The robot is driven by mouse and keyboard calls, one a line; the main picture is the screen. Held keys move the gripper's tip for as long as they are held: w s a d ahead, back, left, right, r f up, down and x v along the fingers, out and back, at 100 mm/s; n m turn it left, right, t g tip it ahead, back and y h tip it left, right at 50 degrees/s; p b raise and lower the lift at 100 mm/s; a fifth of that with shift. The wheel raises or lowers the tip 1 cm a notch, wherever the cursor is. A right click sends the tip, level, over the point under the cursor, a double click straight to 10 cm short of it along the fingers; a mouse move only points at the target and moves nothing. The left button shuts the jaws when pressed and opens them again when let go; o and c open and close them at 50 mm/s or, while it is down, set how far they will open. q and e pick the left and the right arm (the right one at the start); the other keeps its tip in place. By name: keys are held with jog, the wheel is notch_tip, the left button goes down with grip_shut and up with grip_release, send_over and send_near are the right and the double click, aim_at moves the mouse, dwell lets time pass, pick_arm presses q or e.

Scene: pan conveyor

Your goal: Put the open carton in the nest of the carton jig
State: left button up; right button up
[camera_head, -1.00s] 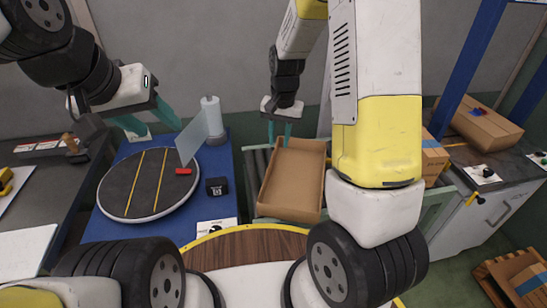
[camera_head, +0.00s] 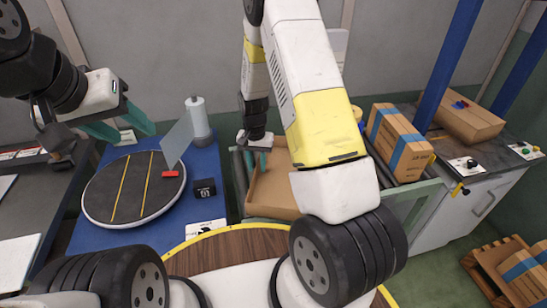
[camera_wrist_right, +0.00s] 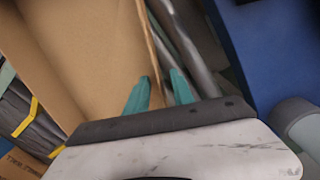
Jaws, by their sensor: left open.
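The open carton (camera_head: 273,193) is an empty brown box on the roller conveyor in the middle, partly hidden by my right arm. It also fills the left of the right wrist view (camera_wrist_right: 85,55). My right gripper (camera_head: 257,162) is at the carton's far left wall. In the right wrist view its green fingers (camera_wrist_right: 160,90) straddle that wall, one inside and one outside, with a gap between them.
The disc (camera_head: 112,190) with yellow lines, a red block (camera_head: 171,175) and a clear upright plate (camera_head: 177,141) stand on a blue table (camera_head: 192,222). A blue-taped carton (camera_head: 399,142) is right.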

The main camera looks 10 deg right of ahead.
grip_shut()
dwell(1.4)
